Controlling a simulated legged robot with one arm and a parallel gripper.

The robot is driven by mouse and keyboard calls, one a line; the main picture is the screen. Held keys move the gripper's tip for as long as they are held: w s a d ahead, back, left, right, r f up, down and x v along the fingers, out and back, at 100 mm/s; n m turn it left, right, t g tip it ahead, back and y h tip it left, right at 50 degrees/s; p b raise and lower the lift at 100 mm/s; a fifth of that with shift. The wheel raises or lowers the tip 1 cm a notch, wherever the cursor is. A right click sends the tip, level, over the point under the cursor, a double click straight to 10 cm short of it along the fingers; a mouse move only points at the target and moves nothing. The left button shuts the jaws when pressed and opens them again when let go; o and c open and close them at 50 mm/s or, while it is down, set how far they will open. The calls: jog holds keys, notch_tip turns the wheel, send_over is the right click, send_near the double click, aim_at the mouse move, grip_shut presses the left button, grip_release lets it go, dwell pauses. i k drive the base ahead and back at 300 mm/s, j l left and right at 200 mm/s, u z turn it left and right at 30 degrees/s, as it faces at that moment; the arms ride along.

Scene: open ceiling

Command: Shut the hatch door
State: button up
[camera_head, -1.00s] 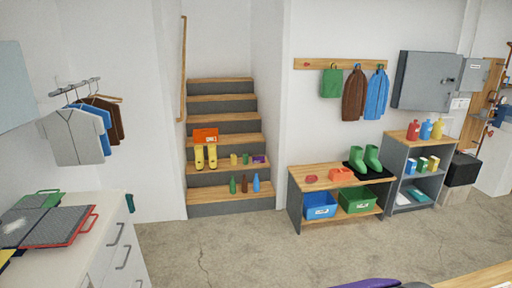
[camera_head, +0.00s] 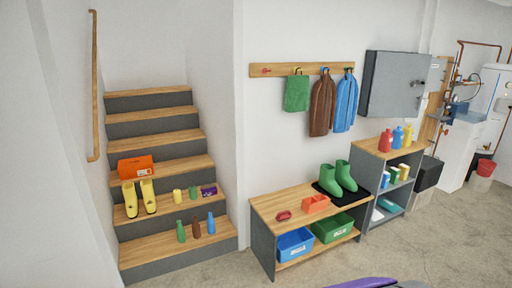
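A grey metal wall cabinet (camera_head: 390,85) hangs at the upper right in the head view, above the shelf unit. It has a flat grey front with a small dark knob or latch near its right edge. It is the only thing here that looks like it could bear a hatch door, but I cannot tell whether its door is open or shut. My gripper is not in view. A purple and dark part of my own body shows at the bottom edge.
A bench (camera_head: 284,206) with green boots (camera_head: 338,178) and bins stands below the coat rail (camera_head: 300,69). A shelf unit (camera_head: 366,162) with bottles stands under the cabinet. Wooden stairs (camera_head: 165,246) hold shoes and bottles at left. The concrete floor (camera_head: 415,258) in front is clear.

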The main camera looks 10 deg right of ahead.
aim_at(394, 94)
jog(key=i+l+z, duration=0.25)
jog(key=i+z, duration=0.2)
jog(key=i+l+z, duration=0.15)
jog(key=i+z, duration=0.65)
jog(key=z, duration=0.15)
jog(key=i+j+z, duration=0.25)
jog(key=i+z, duration=0.2)
jog(key=i+l, duration=0.15)
jog(key=i, duration=1.7)
